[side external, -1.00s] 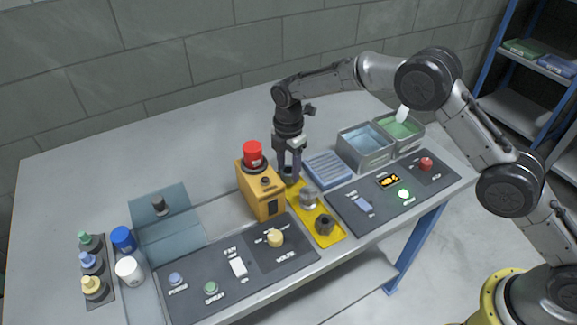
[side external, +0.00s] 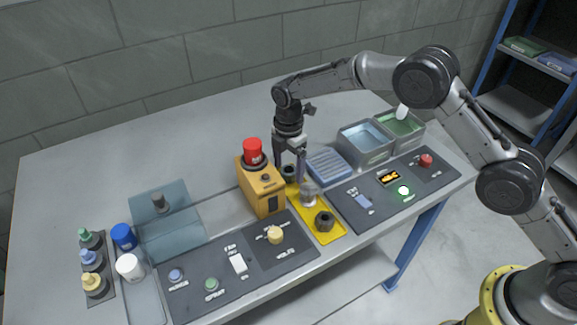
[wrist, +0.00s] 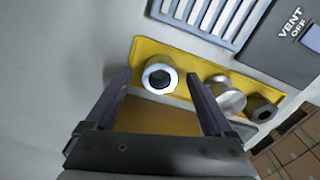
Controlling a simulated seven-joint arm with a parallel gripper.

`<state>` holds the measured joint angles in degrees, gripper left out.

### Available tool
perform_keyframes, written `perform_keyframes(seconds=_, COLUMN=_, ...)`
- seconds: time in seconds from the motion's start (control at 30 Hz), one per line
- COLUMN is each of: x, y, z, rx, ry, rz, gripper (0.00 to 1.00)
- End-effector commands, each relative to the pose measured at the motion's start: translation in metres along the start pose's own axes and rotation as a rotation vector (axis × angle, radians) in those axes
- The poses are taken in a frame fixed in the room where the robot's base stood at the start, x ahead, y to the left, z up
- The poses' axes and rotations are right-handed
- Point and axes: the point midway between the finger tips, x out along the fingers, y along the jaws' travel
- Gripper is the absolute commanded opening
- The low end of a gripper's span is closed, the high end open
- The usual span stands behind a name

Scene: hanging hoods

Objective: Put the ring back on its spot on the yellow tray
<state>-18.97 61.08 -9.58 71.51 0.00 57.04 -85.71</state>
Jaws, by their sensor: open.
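The yellow tray (side external: 330,236) lies on the bench beside the orange box; it also shows in the wrist view (wrist: 140,50). The ring (wrist: 159,78), a short round piece with a pale rim and dark centre, sits at one end of the tray. In the side view it looks dark (side external: 289,171). A silver cylinder (wrist: 227,95) and a dark nut-like piece (wrist: 262,108) stand along the same tray. My gripper (side external: 291,170) is open, pointing down, with a finger on each side of the ring. The wrist view shows gaps between ring and fingers (wrist: 161,80).
The orange box (side external: 262,190) with a red top stands close left of my gripper. A ribbed blue rack (side external: 328,167) and a bin of blue contents (side external: 345,145) stand to the right. Dark control panels (side external: 375,205) flank the tray.

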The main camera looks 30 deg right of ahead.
Motion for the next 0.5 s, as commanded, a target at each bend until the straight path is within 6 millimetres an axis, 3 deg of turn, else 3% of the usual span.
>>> perform_keyframes(seconds=0.17, x=-0.019, y=0.001, z=0.0, rx=0.0, ry=0.0, rz=0.005, gripper=0.87)
perform_keyframes(seconds=0.5, x=-0.091, y=0.001, z=0.0, rx=0.0, ry=0.0, rz=0.007, gripper=0.87)
